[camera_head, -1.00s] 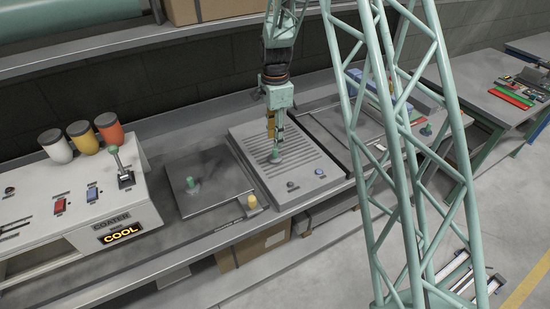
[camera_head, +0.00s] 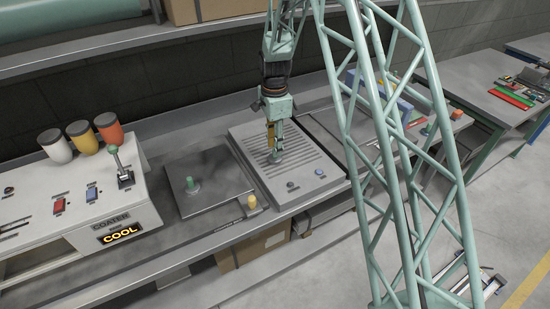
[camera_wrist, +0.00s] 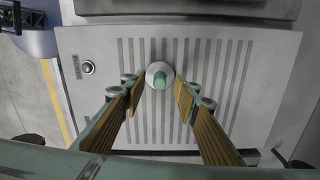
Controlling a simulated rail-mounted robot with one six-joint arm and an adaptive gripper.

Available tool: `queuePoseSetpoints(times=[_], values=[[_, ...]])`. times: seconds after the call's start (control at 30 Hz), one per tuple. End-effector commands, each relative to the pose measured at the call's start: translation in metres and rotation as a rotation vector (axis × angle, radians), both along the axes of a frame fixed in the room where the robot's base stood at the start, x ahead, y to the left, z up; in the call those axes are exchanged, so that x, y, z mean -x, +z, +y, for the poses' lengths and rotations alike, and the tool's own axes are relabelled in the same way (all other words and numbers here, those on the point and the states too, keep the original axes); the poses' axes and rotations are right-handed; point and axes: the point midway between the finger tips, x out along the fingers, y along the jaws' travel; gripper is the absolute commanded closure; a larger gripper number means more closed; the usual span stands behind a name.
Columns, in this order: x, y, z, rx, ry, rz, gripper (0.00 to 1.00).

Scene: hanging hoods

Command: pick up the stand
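I take the stand to be a small piece with a pale round base and a green peg (camera_wrist: 159,80). It stands upright on the ridged plate (camera_wrist: 215,70) in the wrist view. My gripper (camera_wrist: 158,88) is open, with its two wood-coloured fingers on either side of the stand's near side and visible gaps to it. In the head view my gripper (camera_head: 272,148) is low over the ridged plate (camera_head: 312,172), and the round base (camera_head: 277,158) shows at its fingertips.
A flat plate with a green peg (camera_head: 192,185) lies to the left, with a yellow knob (camera_head: 251,202) beside it. The coater box (camera_head: 110,200) with levers and cups stands further left. A blue item (camera_head: 392,95) is on the bench behind my lattice column.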

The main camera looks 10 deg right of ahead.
Motion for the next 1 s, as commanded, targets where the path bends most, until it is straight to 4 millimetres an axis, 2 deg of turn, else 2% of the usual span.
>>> queuePoseSetpoints(times=[0.1,0.3,0.87,1.0], values=[[0.001,-0.014,0.0,0.0,0.0,0.002,0.72],[0.0,-0.025,0.0,0.0,0.0,0.0,0.72],[0.0,-0.026,0.0,0.0,0.0,0.0,0.72],[0.0,-0.026,0.0,0.0,0.0,0.0,0.82]])
